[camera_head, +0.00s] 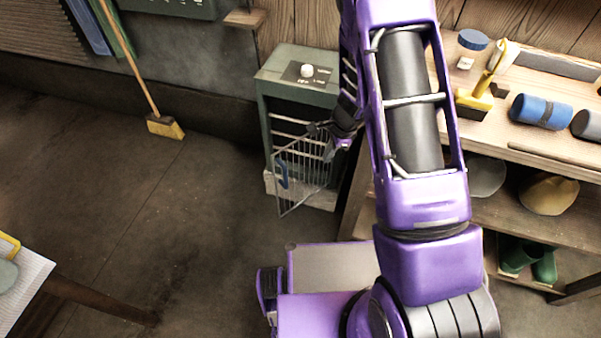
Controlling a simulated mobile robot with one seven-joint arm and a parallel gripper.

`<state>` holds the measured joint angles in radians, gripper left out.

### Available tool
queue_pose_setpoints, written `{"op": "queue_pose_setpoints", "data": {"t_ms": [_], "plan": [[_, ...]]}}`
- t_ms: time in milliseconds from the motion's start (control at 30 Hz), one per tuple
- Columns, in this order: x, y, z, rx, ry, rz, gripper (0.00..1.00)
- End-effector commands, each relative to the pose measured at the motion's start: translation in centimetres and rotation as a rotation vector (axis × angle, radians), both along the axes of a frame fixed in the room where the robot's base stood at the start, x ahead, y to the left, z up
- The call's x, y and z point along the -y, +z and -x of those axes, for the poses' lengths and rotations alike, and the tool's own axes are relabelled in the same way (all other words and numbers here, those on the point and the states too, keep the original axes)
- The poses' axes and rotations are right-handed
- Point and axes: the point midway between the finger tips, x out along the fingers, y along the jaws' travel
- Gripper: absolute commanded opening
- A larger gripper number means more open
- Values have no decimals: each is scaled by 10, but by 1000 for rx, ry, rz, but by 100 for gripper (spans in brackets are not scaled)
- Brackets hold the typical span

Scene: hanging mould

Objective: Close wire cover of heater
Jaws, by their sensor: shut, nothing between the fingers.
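The heater (300,75) is a grey-green box with a white knob on top, standing on the floor by the back wall. Its wire cover (303,175) is a barred door with a blue handle (283,174). The cover is swung open, angled out from the heater's front towards me. My gripper (330,150) is shut and empty, at the upper right part of the cover, in front of the heater's opening. I cannot tell whether it touches the bars. My purple arm hides the heater's right side.
A wooden shelf unit (520,147) with a brush, jar and blue roll stands close on the right. A broom (165,127) leans at the back left. A table corner (28,285) juts in at the lower left. The floor (190,210) left of the heater is clear.

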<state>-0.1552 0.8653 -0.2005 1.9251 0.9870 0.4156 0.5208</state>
Motion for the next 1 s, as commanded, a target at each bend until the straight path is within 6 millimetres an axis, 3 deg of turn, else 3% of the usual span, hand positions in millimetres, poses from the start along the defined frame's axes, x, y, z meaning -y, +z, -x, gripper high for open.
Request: {"op": "queue_pose_setpoints", "data": {"t_ms": [100,300,533,933,1000], "plan": [[-16,-13,10,-62,-240,-113,0],[-31,-22,15,-117,-447,-205,0],[-40,-42,14,-126,-472,-216,0],[-68,-120,4,-125,-467,-212,0],[-82,-114,-1,-120,-461,-214,0]]}}
